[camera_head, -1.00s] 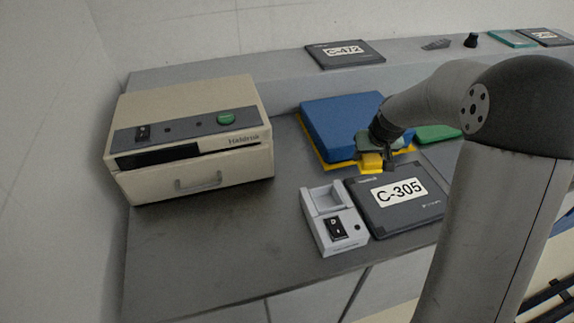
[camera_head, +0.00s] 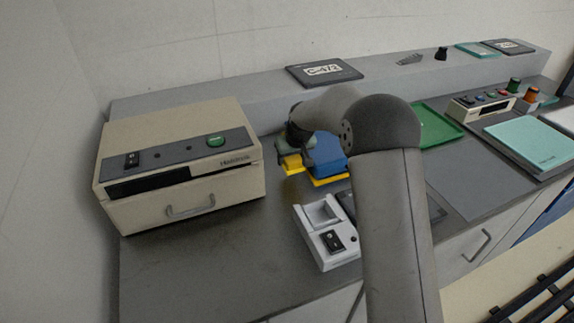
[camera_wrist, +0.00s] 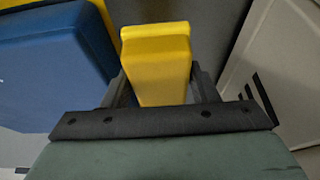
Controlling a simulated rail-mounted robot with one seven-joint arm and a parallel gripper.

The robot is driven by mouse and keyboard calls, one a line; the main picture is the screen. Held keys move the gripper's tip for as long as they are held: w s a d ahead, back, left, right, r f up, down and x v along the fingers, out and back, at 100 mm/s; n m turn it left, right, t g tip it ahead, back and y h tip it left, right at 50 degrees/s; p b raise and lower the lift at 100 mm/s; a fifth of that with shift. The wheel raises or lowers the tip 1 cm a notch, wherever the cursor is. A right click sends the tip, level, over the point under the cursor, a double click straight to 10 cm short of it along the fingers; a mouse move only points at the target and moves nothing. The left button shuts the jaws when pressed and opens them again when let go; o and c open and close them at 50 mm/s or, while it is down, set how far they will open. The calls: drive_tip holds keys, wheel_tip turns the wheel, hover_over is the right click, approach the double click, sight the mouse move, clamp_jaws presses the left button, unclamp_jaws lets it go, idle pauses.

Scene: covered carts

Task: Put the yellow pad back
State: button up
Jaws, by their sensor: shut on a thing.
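The yellow pad (camera_head: 290,163) is a small yellow block held by my gripper (camera_head: 296,155). In the wrist view the yellow pad (camera_wrist: 155,65) sits between the two dark fingers of my gripper (camera_wrist: 160,90), which are shut on it. In the head view it is left of the blue box (camera_head: 332,158), between that box and the beige machine (camera_head: 180,165). My arm partly hides the blue box. In the wrist view the blue box (camera_wrist: 50,65) lies to the left, apart from the pad.
A yellow edge (camera_head: 328,181) shows under the blue box. A light grey switch unit (camera_head: 325,232) stands in front, beside a dark tablet (camera_head: 435,208) mostly hidden by my arm. A green tray (camera_head: 440,128) lies right. The front left counter (camera_head: 215,260) is clear.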

drive_tip(key=shift+w+a+f, duration=0.1)
drive_tip(key=shift+a+f, duration=0.25)
drive_tip(key=shift+f, duration=0.1)
drive_tip(key=f, duration=0.3)
drive_tip(key=shift+a+f, duration=0.1)
drive_tip(key=shift+a, duration=0.25)
drive_tip(key=shift+w+f, duration=0.1)
drive_tip(key=shift+f, duration=0.15)
drive_tip(key=shift+f, duration=0.1)
drive_tip(key=shift+f, duration=0.15)
drive_tip(key=o, duration=1.1)
drive_tip(key=v, duration=1.2)
drive_tip(key=shift+d+r+b, duration=0.1)
drive_tip(key=shift+r+b, duration=0.2)
drive_tip(key=shift+b, duration=0.1)
